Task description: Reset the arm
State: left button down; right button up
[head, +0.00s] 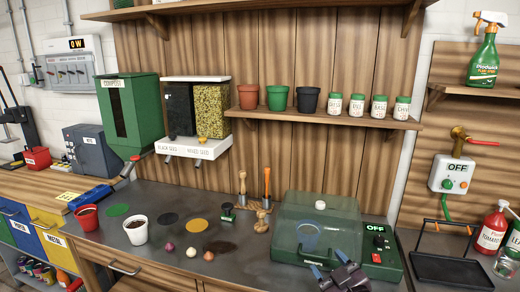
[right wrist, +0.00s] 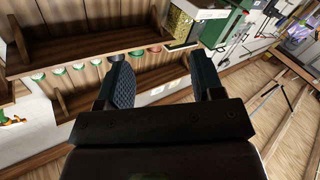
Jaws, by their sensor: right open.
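My right gripper (head: 329,264) is at the bottom of the head view, in front of the clear green-lidded box (head: 312,222) on the bench. Its two dark fingers with bluish tips stand apart. In the right wrist view the fingers (right wrist: 158,72) are also spread, with nothing between them. Beyond them, the shelf of pots and jars and the plank wall show tilted. I do not make out my left gripper in the head view.
The grey bench (head: 268,254) carries a white pot (head: 136,232), a red pot (head: 87,217), small bulbs and small tools. A shelf (head: 325,118) holds pots and jars above. A black tray (head: 450,268) and bottles stand at right.

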pick_arm(q)
jog(key=shift+s, duration=0.15)
pick_arm(e)
jog(key=s+d+f+m+g+h, duration=0.2)
jog(key=s+d+f, duration=0.3)
jog(key=s+f, duration=0.5)
jog(key=s+d+f+m+g+h, duration=0.3)
jog(key=s+d+f+m, duration=0.2)
jog(key=s+f, duration=0.6)
jog(key=s+d, duration=0.1)
jog(key=s, duration=0.3)
jog(key=shift+s+d+f+h, duration=0.15)
jog(key=shift+s+d+h, duration=0.05)
jog(key=shift+h, duration=0.2)
pick_arm(q)
jog(key=shift+s+f, duration=0.15)
jog(key=shift+w, duration=0.25)
pick_arm(e)
jog(key=shift+o, duration=0.2)
